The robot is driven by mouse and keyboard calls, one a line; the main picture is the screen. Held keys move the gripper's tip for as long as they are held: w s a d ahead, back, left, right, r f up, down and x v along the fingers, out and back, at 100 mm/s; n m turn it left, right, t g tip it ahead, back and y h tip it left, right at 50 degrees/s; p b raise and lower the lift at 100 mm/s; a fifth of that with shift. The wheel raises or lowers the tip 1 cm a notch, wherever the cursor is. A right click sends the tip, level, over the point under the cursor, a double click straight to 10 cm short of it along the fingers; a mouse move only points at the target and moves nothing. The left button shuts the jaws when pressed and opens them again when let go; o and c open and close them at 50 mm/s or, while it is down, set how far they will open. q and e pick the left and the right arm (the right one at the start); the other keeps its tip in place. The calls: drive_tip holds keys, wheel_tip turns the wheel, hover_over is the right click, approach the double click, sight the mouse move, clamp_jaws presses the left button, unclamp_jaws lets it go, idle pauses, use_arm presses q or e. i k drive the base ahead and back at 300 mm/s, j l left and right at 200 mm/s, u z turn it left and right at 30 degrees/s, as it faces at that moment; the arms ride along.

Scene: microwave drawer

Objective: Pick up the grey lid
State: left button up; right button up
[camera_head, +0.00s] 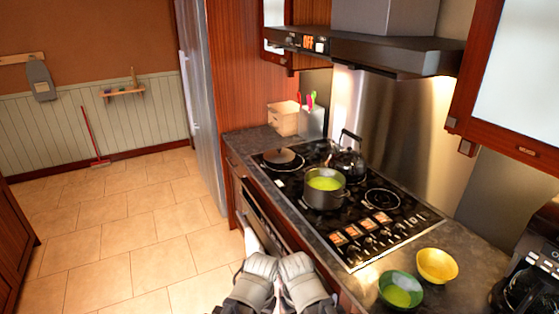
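The grey lid (284,158), round with a small knob on top, lies on the back-left part of the black stove top (362,226). My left gripper (260,265) and my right gripper (296,266) are close together at the bottom middle, in front of the counter. Both are well apart from the lid, on the near side of it. Their fingers are not clear enough to show whether they are open or shut. Nothing is seen held in either.
A wooden box (284,118) and a utensil holder (312,121) stand behind the lid. Green (401,290) and yellow (437,265) bowls are on the right counter. The hood (365,48) hangs above.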

sight(278, 155)
drive_tip(key=z, duration=2.1)
drive_tip(key=i+j, duration=0.1)
drive_tip(key=j, duration=2.85)
drive_tip(key=i+j, duration=0.15)
drive_tip(key=j, duration=2.8)
drive_tip(key=i, duration=0.05)
